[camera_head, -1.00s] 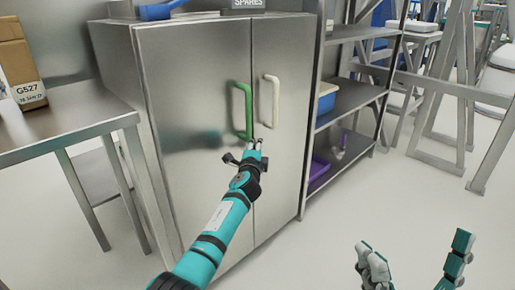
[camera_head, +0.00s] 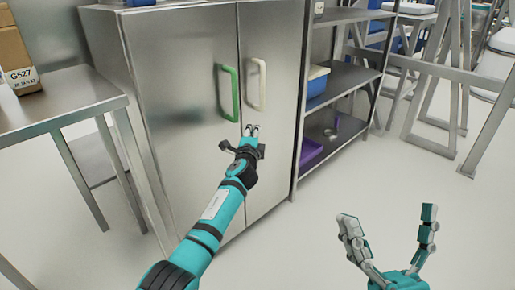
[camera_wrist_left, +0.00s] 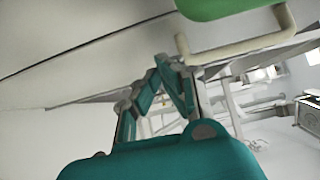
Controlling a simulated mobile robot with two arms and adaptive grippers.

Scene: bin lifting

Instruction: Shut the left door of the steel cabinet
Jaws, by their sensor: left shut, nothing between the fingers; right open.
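The steel cabinet (camera_head: 185,95) stands at centre left in the head view. Its left door (camera_head: 180,130), with a green handle (camera_head: 229,92), looks flush with the right door (camera_head: 275,100), which has a white handle (camera_head: 262,84). My left gripper (camera_head: 252,129) is shut and empty, just below the two handles and in front of the seam. I cannot tell whether it touches the door. The left wrist view shows its fingers (camera_wrist_left: 172,72) close to the green handle (camera_wrist_left: 215,8) and the white handle (camera_wrist_left: 240,45). My right gripper (camera_head: 388,222) is open and empty at the lower right, away from the cabinet.
A steel table (camera_head: 70,98) with a cardboard box (camera_head: 14,55) stands left of the cabinet. An open shelf unit (camera_head: 345,78) with a blue bin (camera_head: 317,85) and a purple bin (camera_head: 309,152) stands on its right. The floor in front is clear.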

